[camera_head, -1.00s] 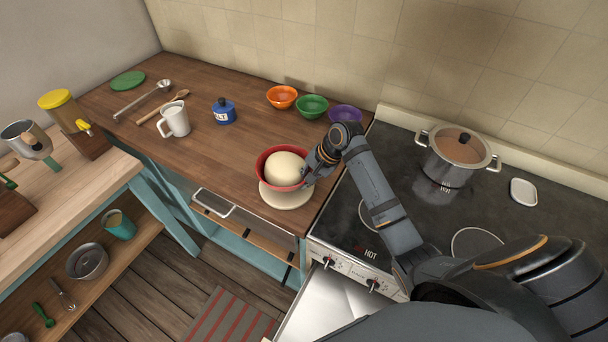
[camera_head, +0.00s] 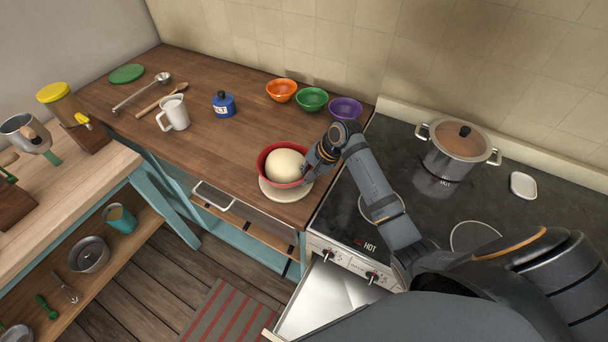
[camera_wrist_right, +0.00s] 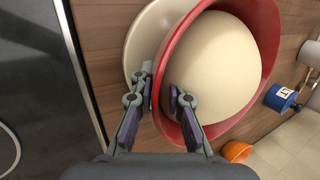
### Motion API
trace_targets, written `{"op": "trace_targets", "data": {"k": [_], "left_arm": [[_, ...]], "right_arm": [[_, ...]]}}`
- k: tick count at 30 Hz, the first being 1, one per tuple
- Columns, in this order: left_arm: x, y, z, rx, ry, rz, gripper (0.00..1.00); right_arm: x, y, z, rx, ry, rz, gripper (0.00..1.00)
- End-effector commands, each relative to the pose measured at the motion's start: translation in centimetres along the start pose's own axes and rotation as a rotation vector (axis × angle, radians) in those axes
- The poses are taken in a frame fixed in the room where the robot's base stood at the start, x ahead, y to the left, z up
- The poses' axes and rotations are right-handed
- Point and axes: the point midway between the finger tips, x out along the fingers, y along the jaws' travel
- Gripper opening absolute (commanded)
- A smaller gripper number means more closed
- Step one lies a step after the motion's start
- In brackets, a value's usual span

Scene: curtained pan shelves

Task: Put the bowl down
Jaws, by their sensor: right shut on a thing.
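The red bowl (camera_head: 268,168) holds a large pale dough ball (camera_head: 285,165). It is at or just over a cream plate (camera_head: 287,192) on the wooden counter near the stove; I cannot tell whether it touches the plate. My right gripper (camera_head: 315,165) is shut on the bowl's right rim. In the right wrist view, the fingers (camera_wrist_right: 160,92) pinch the wall of the red bowl (camera_wrist_right: 268,50), with one finger inside next to the dough. The plate also shows there (camera_wrist_right: 142,50), beside and under the bowl. My left gripper is not in view.
Orange (camera_head: 281,90), green (camera_head: 312,99) and purple (camera_head: 345,109) bowls stand along the wall. A blue salt jar (camera_head: 224,105) and white mug (camera_head: 174,114) stand farther left. The stove (camera_head: 400,150) carries a lidded pot (camera_head: 458,152).

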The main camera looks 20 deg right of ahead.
Motion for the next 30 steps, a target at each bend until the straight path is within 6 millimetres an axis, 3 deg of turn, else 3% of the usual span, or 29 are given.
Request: {"op": "trace_targets", "data": {"k": [14, 15, 21, 30], "left_arm": [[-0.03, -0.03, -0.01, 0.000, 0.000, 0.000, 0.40], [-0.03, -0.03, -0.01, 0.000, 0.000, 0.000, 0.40], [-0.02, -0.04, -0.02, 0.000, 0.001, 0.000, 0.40], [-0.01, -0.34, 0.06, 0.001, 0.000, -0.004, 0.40]], "right_arm": [[0.33, 0.10, -0.04, 0.000, 0.000, -0.002, 0.00], [0.36, 0.11, -0.04, 0.000, 0.000, -0.002, 0.15], [0.37, 0.14, -0.05, 0.000, 0.000, -0.001, 0.40], [0.27, 0.26, -0.08, 0.001, 0.000, 0.001, 0.40]]}}
